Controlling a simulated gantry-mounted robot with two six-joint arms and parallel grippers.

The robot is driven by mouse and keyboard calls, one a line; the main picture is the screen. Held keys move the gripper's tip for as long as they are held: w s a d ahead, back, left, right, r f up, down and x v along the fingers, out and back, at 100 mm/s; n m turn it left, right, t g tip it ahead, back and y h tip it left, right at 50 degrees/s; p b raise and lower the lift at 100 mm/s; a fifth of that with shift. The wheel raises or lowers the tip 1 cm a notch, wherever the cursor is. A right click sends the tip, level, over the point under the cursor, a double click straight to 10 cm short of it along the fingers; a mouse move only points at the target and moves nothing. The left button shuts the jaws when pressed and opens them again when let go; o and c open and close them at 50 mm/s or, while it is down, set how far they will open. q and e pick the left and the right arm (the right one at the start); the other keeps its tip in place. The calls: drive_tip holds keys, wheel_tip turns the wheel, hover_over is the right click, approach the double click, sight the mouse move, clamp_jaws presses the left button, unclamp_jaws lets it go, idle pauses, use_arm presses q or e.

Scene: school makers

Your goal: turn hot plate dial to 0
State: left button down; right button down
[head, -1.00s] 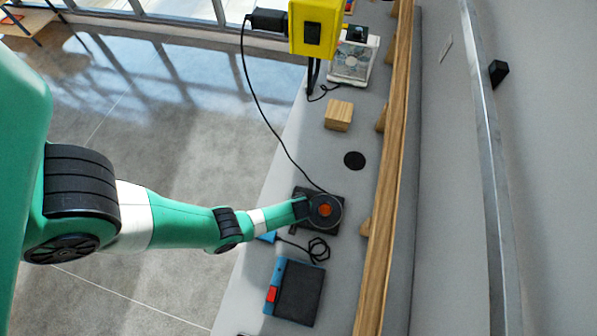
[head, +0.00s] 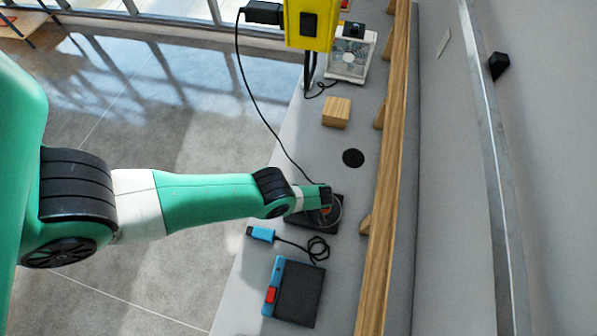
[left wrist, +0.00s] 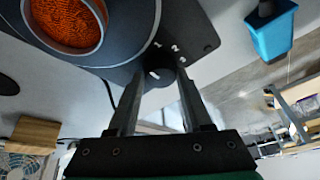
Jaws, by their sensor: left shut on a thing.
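The black hot plate (head: 330,222) sits on the grey bench, partly covered by my left arm in the head view. In the left wrist view the hot plate (left wrist: 115,55) shows its orange-red glowing round top and white numbers near the dial. The dark round dial (left wrist: 160,77) has a short white mark. I cannot tell which number the mark points to. My left gripper (left wrist: 157,82) is shut on the dial, one finger on each side. In the head view its fingertips are hidden behind the wrist. My right gripper is not in view.
A blue and black box (head: 297,292) is nearer. A black disc (head: 353,158), a wooden block (head: 337,112) and a small fan (head: 347,62) stand farther back. A wooden rail (head: 385,180) runs along the right.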

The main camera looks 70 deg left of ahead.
use_arm(q)
drive_tip(key=shift+n, duration=0.5)
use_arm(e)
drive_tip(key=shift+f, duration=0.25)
use_arm(q)
drive_tip(key=shift+c, duration=1.6)
unclamp_jaws()
